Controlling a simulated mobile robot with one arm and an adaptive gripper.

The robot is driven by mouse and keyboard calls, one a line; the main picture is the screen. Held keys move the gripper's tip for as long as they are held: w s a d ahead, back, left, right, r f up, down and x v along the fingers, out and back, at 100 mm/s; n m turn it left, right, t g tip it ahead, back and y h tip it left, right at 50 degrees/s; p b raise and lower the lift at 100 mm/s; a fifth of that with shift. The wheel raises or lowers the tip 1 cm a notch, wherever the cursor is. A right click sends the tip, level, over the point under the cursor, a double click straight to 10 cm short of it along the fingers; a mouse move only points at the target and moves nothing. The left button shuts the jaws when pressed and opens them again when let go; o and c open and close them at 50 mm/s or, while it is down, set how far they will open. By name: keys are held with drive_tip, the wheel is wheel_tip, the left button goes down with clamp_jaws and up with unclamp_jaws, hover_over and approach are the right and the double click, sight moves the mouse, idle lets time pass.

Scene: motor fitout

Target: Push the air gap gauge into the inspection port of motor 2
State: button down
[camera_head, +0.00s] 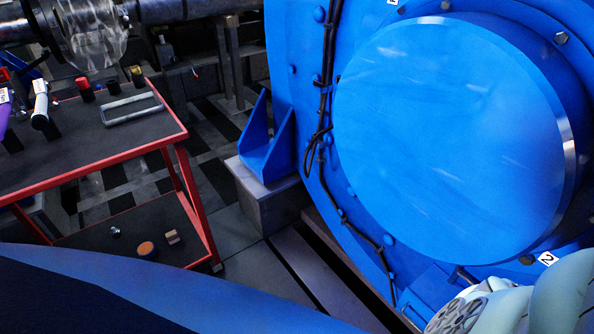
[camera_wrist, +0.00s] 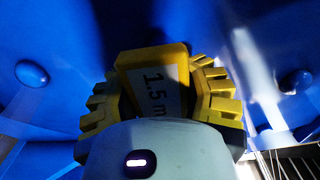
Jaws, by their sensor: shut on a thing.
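Motor 2 (camera_head: 450,130) is the large blue machine filling the right of the head view, with a white "2" tag (camera_head: 547,258) at its lower right. In the wrist view, my gripper (camera_wrist: 168,88) is shut on the air gap gauge (camera_wrist: 150,58), a yellow block with a white label reading "1.5 m", the rest of it hidden. The gauge sits between the ridged yellow fingers, in front of a blue surface (camera_wrist: 60,45). I cannot make out the inspection port or whether the gauge touches anything. In the head view only my arm shows at the lower right, not the gripper's fingers.
A red-framed cart (camera_head: 110,150) stands at the left with several tools on top and small items on its lower shelf. Black cables (camera_head: 325,80) run down the motor's left side. A blue bracket (camera_head: 265,145) sits on a grey block. A blue curved surface (camera_head: 150,290) fills the lower left.

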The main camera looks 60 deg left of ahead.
drive_tip(key=shift+w+a, duration=0.1)
drive_tip(key=shift+c, duration=1.8)
unclamp_jaws()
drive_tip(key=s, duration=1.2)
drive_tip(key=shift+d, duration=0.25)
drive_tip(key=shift+w, duration=0.1)
